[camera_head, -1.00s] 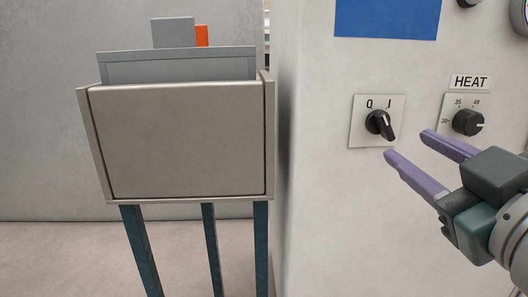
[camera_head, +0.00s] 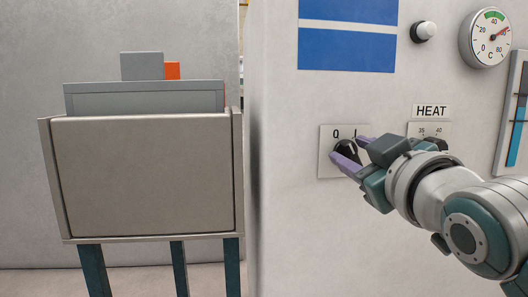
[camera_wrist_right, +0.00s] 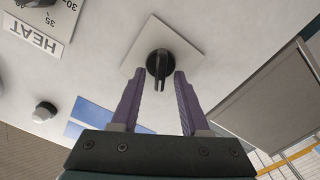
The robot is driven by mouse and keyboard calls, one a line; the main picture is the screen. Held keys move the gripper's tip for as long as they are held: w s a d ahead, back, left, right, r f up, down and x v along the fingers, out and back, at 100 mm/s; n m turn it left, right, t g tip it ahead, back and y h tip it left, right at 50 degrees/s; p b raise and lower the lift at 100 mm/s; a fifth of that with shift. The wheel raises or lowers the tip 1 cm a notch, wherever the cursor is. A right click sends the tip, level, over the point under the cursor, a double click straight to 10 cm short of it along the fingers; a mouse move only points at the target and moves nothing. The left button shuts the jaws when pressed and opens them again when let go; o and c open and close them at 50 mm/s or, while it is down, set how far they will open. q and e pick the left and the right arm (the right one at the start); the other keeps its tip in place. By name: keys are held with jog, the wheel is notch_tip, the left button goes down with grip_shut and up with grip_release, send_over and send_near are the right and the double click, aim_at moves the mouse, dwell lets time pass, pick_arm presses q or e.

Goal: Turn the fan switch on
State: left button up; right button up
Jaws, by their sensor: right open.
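The switch is a black rotary knob (camera_head: 345,151) on a square pale plate (camera_head: 326,168) marked with an O-like sign and I, on the light panel. No fan label is visible. My right gripper (camera_head: 347,149) is at the knob, partly covering it in the head view. In the right wrist view, the two purple fingers of the gripper (camera_wrist_right: 160,72) are open, one on each side of the knob (camera_wrist_right: 158,66). Gaps show between fingers and knob; whether either touches is hard to tell. My left gripper is not in view.
A HEAT dial (camera_head: 432,144) sits just right of the switch, partly behind my right gripper. A white button (camera_head: 424,30) and a round gauge (camera_head: 486,37) are above. A grey metal bin (camera_head: 145,175) on blue legs stands left of the panel.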

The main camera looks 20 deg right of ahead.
jog(key=shift+c, duration=0.2)
grip_shut()
dwell(0.4)
